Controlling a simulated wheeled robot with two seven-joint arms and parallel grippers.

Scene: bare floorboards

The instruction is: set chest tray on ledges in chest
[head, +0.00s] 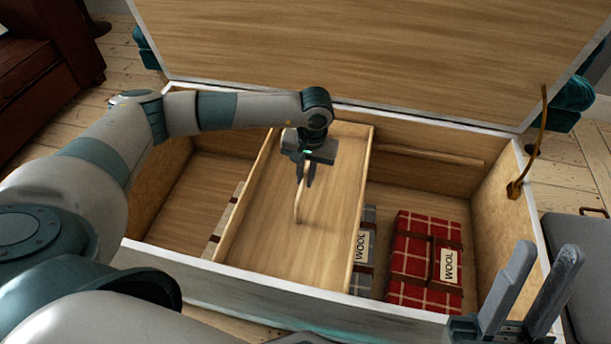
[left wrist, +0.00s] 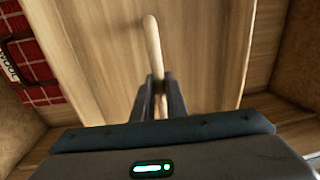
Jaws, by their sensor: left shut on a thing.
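The wooden chest tray (head: 341,208) is in the middle of the open chest (head: 231,276) in the head view, its long sides running from back to front. It also shows in the left wrist view (left wrist: 215,60). My left gripper (head: 305,181) is shut on the tray's pale wooden handle (head: 298,208), which also shows in the left wrist view (left wrist: 153,48). A ledge (head: 430,154) runs along the chest's back wall, right of the tray. Whether the tray touches the ledges cannot be told. My right gripper (head: 540,285) is open and empty at the lower right, outside the chest.
A red plaid wool blanket (head: 412,262) lies on the chest floor at right, with a grey bundle (head: 362,262) partly hidden beside the tray. The raised lid (head: 380,60) stands behind. A brass lid stay (head: 536,140) is at the right end. The chest's left floor is mostly clear.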

